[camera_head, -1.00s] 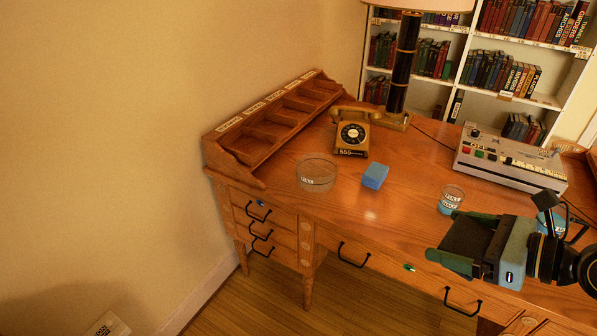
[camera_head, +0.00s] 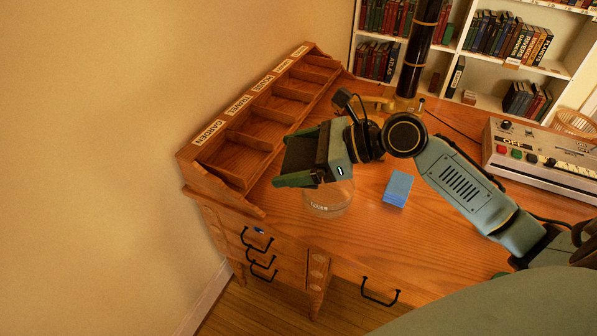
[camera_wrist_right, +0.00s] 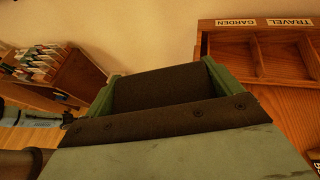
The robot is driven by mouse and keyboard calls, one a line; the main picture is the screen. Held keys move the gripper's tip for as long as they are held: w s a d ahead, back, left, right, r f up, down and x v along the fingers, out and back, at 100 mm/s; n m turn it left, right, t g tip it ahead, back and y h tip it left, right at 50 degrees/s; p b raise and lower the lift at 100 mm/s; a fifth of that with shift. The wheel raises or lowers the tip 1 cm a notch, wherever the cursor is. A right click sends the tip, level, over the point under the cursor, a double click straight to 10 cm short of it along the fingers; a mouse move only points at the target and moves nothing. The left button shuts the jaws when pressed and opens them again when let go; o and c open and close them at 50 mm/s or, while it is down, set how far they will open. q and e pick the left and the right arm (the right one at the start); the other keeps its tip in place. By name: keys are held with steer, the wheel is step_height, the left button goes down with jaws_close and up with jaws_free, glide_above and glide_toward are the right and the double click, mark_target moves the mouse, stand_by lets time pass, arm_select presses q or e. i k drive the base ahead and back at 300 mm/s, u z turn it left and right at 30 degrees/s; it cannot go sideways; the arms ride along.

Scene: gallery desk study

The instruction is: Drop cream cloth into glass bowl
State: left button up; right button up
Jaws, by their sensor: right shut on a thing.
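The clear glass bowl (camera_head: 329,205) stands on the desk near its front left part, partly hidden behind my right gripper. My right gripper (camera_head: 285,162) is above the bowl, slightly to its left in the head view, with its fingers pointing left. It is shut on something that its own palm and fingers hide. The cream cloth shows in neither view; what is held cannot be seen directly. In the wrist view the right gripper (camera_wrist_right: 160,88) shows only its dark palm and green finger edges. My left gripper is not in view.
A wooden pigeonhole rack (camera_head: 240,150) with labels stands left of the bowl. A blue block (camera_head: 398,188) lies right of the bowl.

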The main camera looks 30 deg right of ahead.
mark_target(330, 200)
steer(key=z, duration=0.5)
steer(key=i, duration=0.95)
steer(key=z, duration=0.75)
